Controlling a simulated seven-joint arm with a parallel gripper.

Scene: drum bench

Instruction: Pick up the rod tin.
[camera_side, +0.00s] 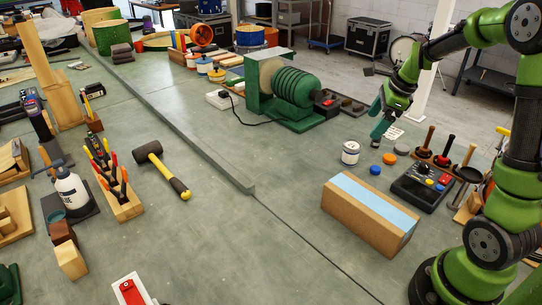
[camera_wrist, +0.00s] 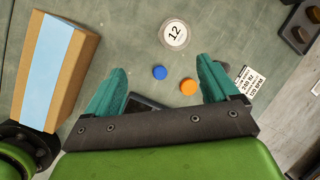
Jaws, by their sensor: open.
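A small white tin (camera_side: 350,152) with a dark band stands upright on the green bench, left of my gripper in the side view. It is the only thing near my gripper that looks like the rod tin. The tin lies beyond the fingertips.
Blue (camera_side: 375,170) and orange (camera_side: 389,158) discs lie near the tin. A cardboard box (camera_side: 370,215) with a light blue top is in front. A black control box (camera_side: 422,185) stands right, and a green motor-like machine (camera_side: 295,90) behind. Bench left of the tin is clear.

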